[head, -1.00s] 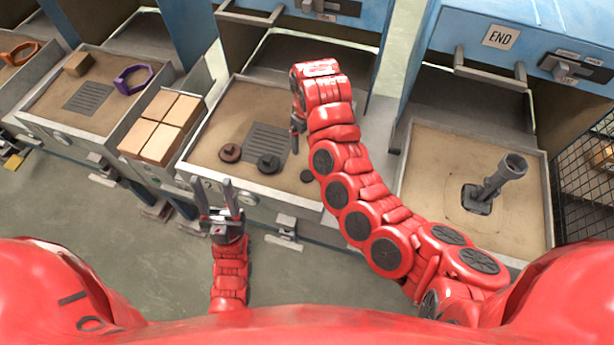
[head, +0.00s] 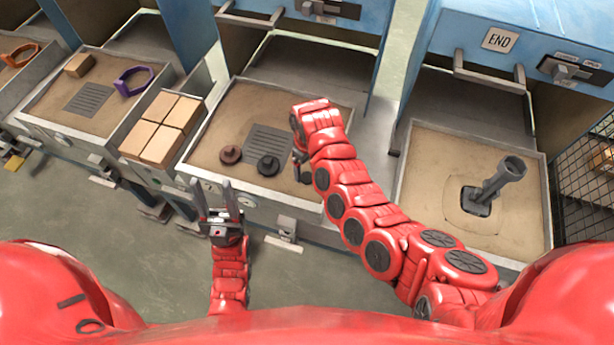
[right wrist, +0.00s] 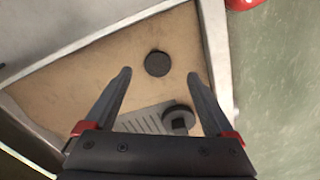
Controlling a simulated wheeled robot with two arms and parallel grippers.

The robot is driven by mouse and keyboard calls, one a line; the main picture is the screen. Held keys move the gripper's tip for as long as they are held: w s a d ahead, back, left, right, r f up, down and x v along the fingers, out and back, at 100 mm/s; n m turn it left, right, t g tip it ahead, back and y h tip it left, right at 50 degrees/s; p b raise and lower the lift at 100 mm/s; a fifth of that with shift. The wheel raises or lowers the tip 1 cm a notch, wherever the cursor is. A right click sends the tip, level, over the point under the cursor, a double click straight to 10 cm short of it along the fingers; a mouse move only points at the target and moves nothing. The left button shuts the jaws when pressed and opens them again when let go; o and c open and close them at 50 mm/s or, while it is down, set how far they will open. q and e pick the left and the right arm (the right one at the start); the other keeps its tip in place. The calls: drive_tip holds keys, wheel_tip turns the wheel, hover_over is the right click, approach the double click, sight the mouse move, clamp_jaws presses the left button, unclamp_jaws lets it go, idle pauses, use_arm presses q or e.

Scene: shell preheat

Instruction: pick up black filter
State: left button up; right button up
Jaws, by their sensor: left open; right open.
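In the right wrist view, a small flat black disc, which looks like the black filter (right wrist: 157,63), lies on the tan tray floor. My right gripper (right wrist: 159,74) is open and empty, with the disc showing between and slightly beyond its fingertips. My left gripper (head: 221,206) is open and empty before the tray.
The tray has raised metal walls. Tan blocks (head: 162,128) stand at its left. The right tray (head: 425,195) holds a grey upright part (head: 492,187). A blue cabinet rises behind.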

sight(307, 177)
drive_tip(key=shift+w+f+p, duration=0.15)
drive_tip(key=shift+f+p, duration=0.05)
drive_tip(key=shift+f, duration=0.5)
drive_tip(key=shift+w+f+p, duration=0.1)
drive_tip(key=shift+f+p, duration=0.05)
drive_tip(key=shift+f, duration=0.5)
drive_tip(key=shift+a+f, duration=0.1)
drive_tip(key=shift+f, duration=1.25)
clamp_jaws()
drive_tip(key=shift+w+r, duration=0.1)
drive_tip(key=shift+r, duration=0.05)
